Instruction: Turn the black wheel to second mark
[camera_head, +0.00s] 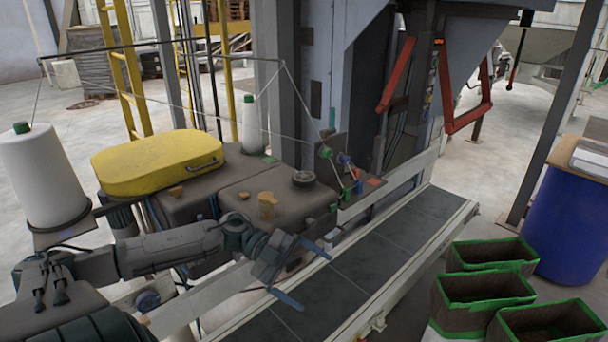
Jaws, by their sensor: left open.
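A small black round wheel (303,178) lies on top of the brown-grey machine housing (240,183), near its right end. Its marks are too small to make out. My left gripper (303,272) is open and empty, its two blue-grey fingers spread apart. In the picture it is below the wheel, in front of the housing and over the near edge of the conveyor belt. It is clearly apart from the wheel. My right gripper is not in view.
A yellow case (157,163) lies on the housing's left part. White thread cones stand at left (45,175) and behind (252,125), with threads strung above. A conveyor (375,265) runs alongside. Green-rimmed bags (485,290) and a blue drum (570,230) stand at right.

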